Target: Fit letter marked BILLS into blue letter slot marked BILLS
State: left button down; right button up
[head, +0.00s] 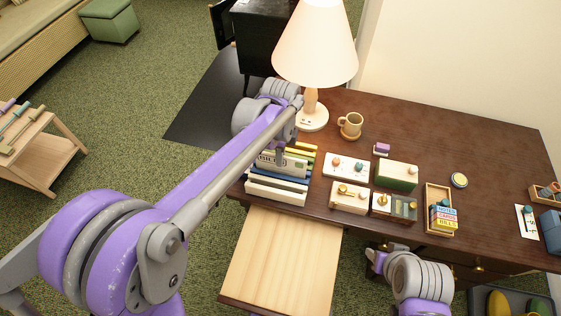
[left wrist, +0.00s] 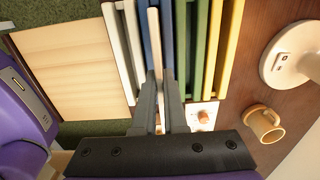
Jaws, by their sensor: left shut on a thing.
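My left gripper (head: 281,152) is shut on a thin cream letter (left wrist: 154,45) above the letter rack. The letter stands on edge, seen edge-on in the left wrist view. In the head view its face carries dark lettering that I cannot read surely. The rack (head: 275,193) stands at the desk's left end, with white, blue, green and yellow parts. In the left wrist view the letter lines up between two blue walls (left wrist: 170,30) of the blue slot; I cannot tell how deep it sits. The slot's marking is not readable.
A lamp (head: 315,45) and a mug (head: 350,125) stand behind the rack. Small boxes (head: 397,174) and a wooden tray (head: 430,196) of labelled blocks lie to its right. A pale pull-out board (head: 283,260) in front is clear. My right arm is low at front right.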

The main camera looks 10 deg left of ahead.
pick_arm(q)
jog(key=shift+f, duration=1.2)
jog(key=shift+f, duration=0.2)
jog(key=c, duration=1)
grip_release()
jog(key=shift+r, duration=0.1)
